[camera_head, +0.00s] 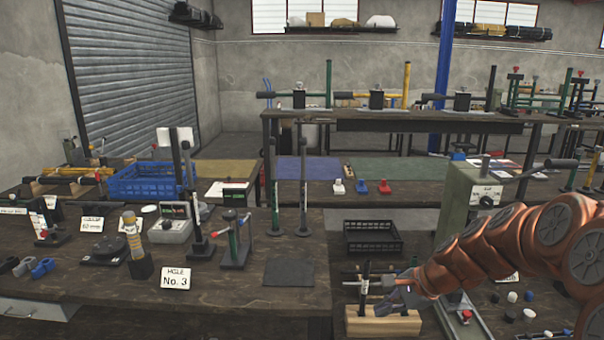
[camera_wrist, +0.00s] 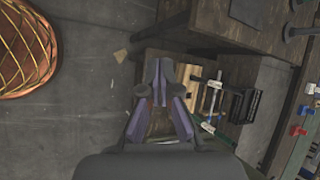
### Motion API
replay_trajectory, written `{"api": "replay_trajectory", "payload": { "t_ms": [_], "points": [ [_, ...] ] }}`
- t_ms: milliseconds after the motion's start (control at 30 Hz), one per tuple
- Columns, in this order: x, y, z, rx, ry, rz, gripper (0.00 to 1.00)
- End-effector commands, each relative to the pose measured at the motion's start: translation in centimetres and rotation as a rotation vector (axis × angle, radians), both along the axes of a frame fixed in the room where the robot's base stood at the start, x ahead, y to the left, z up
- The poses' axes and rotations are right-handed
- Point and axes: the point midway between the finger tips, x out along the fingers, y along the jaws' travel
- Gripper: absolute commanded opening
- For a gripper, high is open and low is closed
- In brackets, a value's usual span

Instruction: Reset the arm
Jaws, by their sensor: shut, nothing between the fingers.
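My copper-coloured arm reaches in from the right in the head view. My gripper (camera_head: 384,306) is at its end, low over the front of the work area. It appears in front of or just above a pale wooden block (camera_head: 405,326) with a dark upright post; I cannot tell whether they touch. In the wrist view my gripper (camera_wrist: 160,66) has its grey-purple fingers drawn together at the tips, with nothing held. The wooden block (camera_wrist: 188,76) shows just right of the fingertips there.
A green press (camera_head: 463,205) stands close behind my arm. A black crate (camera_head: 372,238) lies behind the gripper. The bench (camera_head: 235,300) on the left carries tools and a "No. 3" sign (camera_head: 175,278).

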Motion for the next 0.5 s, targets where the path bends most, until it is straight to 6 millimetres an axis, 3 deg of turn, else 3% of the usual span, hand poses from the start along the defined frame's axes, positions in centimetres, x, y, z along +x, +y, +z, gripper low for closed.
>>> {"api": "replay_trajectory", "payload": {
  "t_ms": [33,200,500],
  "points": [
    [-1.6,1.1,1.2,-0.032,-0.013,0.070,0.00],
    [-7.3,3.8,2.7,-0.136,-0.026,0.306,0.00],
    [-17.5,5.3,4.5,-0.315,-0.030,0.695,0.00]
  ]
}}
